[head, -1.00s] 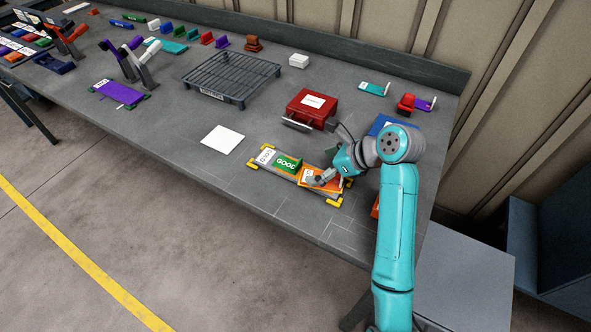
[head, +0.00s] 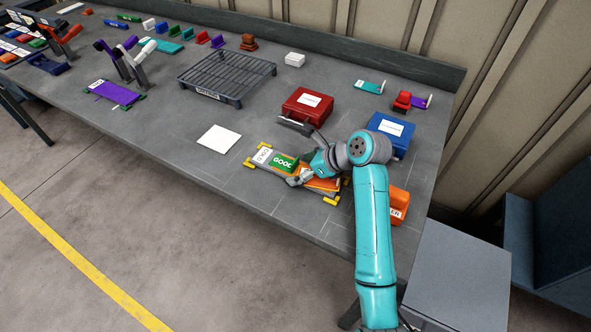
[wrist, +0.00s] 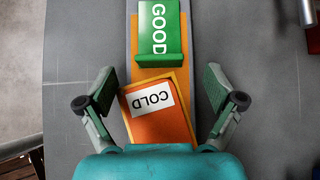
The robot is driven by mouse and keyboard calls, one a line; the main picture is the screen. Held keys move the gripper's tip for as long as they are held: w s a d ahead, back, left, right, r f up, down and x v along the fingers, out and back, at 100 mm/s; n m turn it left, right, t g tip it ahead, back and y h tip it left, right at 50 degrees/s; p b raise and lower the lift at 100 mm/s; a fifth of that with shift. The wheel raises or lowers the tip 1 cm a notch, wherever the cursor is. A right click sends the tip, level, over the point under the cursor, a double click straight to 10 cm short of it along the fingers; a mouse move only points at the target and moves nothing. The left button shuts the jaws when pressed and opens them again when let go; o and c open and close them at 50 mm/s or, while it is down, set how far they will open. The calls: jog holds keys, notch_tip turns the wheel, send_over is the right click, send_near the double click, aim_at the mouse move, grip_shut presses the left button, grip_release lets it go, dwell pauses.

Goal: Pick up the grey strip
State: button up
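A pale grey strip (head: 263,155) with a white label at its left end lies between yellow corner brackets near the table's front edge. A green block marked GOOD (head: 284,162) stands over its middle; it also shows in the wrist view (wrist: 159,35). My gripper (head: 303,178) is low over that right part. In the wrist view my gripper (wrist: 161,88) is open, one finger either side of the orange piece, with gaps. Most of the strip is hidden beneath these pieces.
A red case (head: 307,106) stands behind the strip and a blue case (head: 393,136) behind my arm. An orange block (head: 398,203) is right of my arm. A white square (head: 219,139) lies to the left. A grey rack (head: 226,80) stands farther back.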

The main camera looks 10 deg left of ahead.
jog(key=c, duration=1)
notch_tip(320, 180, up, 10)
